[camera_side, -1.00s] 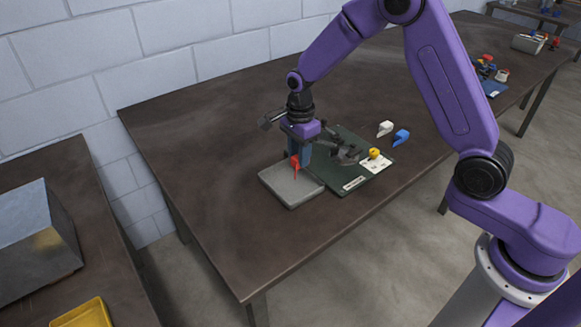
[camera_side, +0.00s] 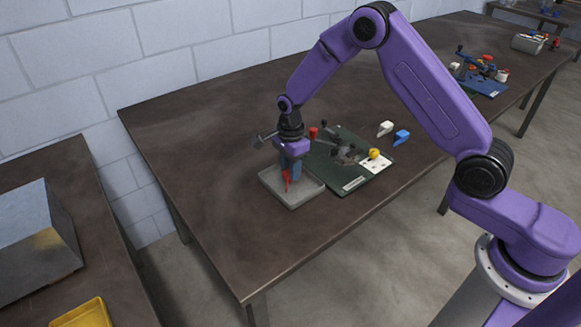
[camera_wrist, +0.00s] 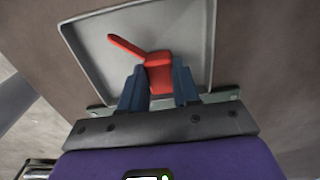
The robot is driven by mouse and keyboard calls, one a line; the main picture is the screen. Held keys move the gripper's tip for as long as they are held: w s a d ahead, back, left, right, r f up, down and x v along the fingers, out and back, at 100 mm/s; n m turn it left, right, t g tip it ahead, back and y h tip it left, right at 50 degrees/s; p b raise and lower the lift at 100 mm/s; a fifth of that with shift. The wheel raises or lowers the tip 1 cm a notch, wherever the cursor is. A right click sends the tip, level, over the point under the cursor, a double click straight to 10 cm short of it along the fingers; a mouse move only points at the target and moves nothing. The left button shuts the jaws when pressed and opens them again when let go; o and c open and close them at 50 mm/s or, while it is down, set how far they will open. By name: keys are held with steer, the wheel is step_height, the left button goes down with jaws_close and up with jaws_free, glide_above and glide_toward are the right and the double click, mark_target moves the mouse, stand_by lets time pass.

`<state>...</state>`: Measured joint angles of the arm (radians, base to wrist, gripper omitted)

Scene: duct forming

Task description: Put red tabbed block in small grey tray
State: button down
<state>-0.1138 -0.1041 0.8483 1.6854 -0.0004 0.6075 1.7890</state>
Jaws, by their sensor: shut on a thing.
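The red tabbed block (camera_wrist: 158,72) is between the two blue fingers of my gripper (camera_wrist: 160,88) in the wrist view, with its thin tab pointing up and left. My gripper is shut on it. The small grey tray (camera_wrist: 90,45) lies behind the block in that view. In the side view, my gripper (camera_side: 290,170) points down over the small grey tray (camera_side: 306,192), and the red block (camera_side: 287,181) shows at the fingertips, over the tray. I cannot tell whether the block touches the tray floor.
A dark green board (camera_side: 364,184) with a dark fixture (camera_side: 345,154) and a yellow knob (camera_side: 374,153) stands right beside the tray. A white block (camera_side: 385,128) and a blue block (camera_side: 402,137) lie beyond it. The table's left part is clear.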

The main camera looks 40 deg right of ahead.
steer(key=shift+f, duration=0.1)
steer(key=c, duration=0.8)
jaws_free()
step_height(320, 180, up, 12)
steer(key=s+a+r+n, duration=0.3)
steer(key=s+r+n, duration=0.1)
steer(key=s+n, duration=0.3)
steer(key=s+d+n, duration=0.2)
steer(key=s+n, duration=0.6)
steer(key=s, duration=0.2)
steer(key=s+d+r+n, duration=0.1)
steer(key=s+d+n, duration=0.2)
steer(key=s+n, duration=0.4)
steer(key=s+d+r+n, duration=0.1)
steer(key=s+d+n, duration=0.2)
steer(key=s+n, duration=0.5)
steer(key=shift+s+r+n, duration=0.15)
steer(key=shift+s, duration=1.15)
steer(key=shift+s+r+n, duration=0.1)
steer(key=shift+s+n, duration=0.05)
steer(key=shift+s, duration=1.15)
